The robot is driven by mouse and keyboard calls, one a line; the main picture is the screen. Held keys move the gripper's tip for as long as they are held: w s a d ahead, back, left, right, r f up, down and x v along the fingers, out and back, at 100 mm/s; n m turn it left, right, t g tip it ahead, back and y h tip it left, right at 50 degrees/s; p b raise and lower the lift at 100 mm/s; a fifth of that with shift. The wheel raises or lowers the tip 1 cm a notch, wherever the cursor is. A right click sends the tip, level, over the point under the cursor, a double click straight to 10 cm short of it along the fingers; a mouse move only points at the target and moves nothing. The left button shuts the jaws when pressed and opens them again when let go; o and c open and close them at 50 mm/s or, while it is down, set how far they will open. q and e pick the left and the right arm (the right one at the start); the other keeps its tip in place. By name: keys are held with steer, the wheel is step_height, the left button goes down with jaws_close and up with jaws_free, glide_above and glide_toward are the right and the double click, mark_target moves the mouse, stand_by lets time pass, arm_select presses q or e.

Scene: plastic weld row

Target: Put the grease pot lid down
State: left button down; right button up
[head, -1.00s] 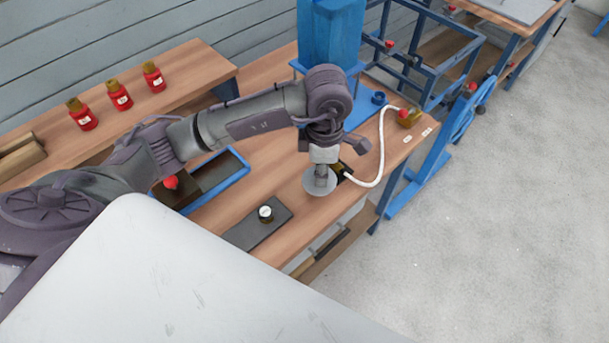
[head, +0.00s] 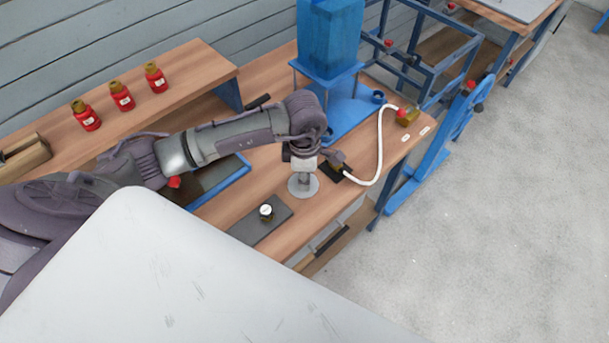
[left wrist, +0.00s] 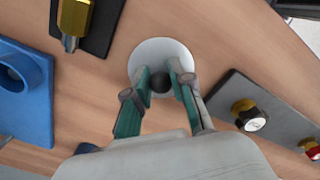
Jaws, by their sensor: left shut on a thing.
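The grease pot lid (head: 299,192) is a round, pale grey disc with a dark knob. In the left wrist view the lid (left wrist: 150,50) lies between and beyond my fingertips. My left gripper (head: 303,178) points down over the lid in the head view. In the left wrist view the left gripper (left wrist: 162,78) is shut on the knob. The lid is at or just above the wooden bench top; I cannot tell whether it touches. My right gripper is in neither view.
A brass-coloured tool (left wrist: 73,20) on a dark pad is close to the lid. A white hose (head: 379,150) and blue press (head: 331,45) stand behind.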

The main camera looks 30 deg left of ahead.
arm_select(q)
steer(key=c, duration=1)
jaws_free()
steer(key=shift+f, duration=0.1)
steer(key=shift+r+p, duration=0.3)
steer(key=shift+r, duration=0.4)
step_height(320, 180, up, 11)
steer(key=b, duration=0.2)
